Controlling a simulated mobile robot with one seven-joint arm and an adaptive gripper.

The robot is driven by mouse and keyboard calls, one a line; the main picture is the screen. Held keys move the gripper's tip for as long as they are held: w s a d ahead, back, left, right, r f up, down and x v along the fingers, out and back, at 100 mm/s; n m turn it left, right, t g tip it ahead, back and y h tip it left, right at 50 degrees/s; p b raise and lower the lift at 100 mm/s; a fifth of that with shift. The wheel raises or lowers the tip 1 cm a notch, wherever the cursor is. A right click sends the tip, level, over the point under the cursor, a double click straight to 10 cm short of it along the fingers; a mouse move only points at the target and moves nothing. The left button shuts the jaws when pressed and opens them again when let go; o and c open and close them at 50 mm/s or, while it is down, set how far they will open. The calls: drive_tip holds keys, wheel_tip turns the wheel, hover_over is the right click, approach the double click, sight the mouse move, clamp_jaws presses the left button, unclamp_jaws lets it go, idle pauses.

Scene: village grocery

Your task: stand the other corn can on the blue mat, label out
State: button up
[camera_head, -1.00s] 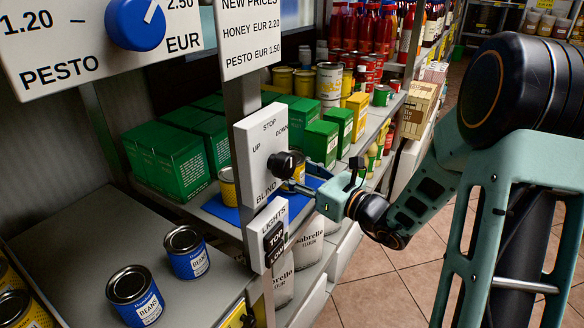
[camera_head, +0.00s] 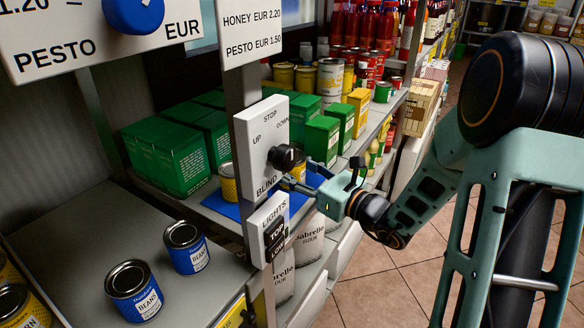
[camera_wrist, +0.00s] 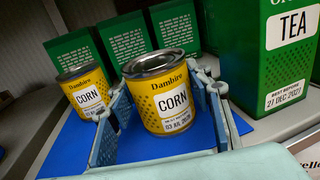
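Two yellow corn cans stand on the blue mat (camera_wrist: 72,150), which also shows in the head view (camera_head: 226,207). In the wrist view, the nearer corn can (camera_wrist: 163,98) is upright between the fingers of my gripper (camera_wrist: 165,110), its CORN label facing the wrist camera. The fingers look open around it, with narrow gaps at its sides. The other corn can (camera_wrist: 86,92) stands to the left, behind the left finger, label also facing the camera.
Green tea boxes (camera_wrist: 289,55) stand right of and behind the cans. The blind switch panel (camera_head: 262,145) on a post is close to my gripper. Two blue bean cans (camera_head: 186,248) stand on the near shelf. Flour bags (camera_head: 313,240) sit below the mat's shelf.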

drive_tip(key=o, duration=0.5)
drive_tip(key=shift+o, duration=0.2)
drive_tip(key=shift+s+d, duration=0.1)
